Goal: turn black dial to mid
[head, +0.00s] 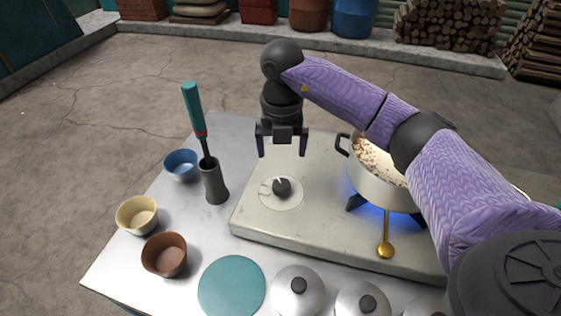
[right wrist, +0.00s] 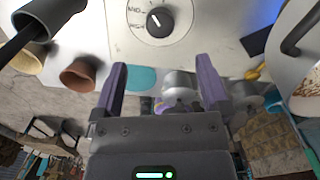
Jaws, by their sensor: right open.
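The black dial (head: 282,187) sits on a round marked plate on the stove's top (head: 262,224), at its left end. In the right wrist view the dial (right wrist: 159,21) shows a white pointer line, with partly readable lettering on the plate to its left. My right gripper (head: 282,152) is open and empty, fingers pointing down, above and behind the dial in the head view. In the right wrist view its two fingers (right wrist: 162,78) are apart, with the dial beyond them and not between them. My left gripper is not in view.
A pot (head: 375,185) stands over a blue flame, partly hidden by my right arm. A gold spoon (head: 385,245) lies at the stove's front. A grey holder (head: 214,182) with a teal-handled tool, several bowls, a teal disc (head: 231,287) and metal lids (head: 297,292) surround the stove.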

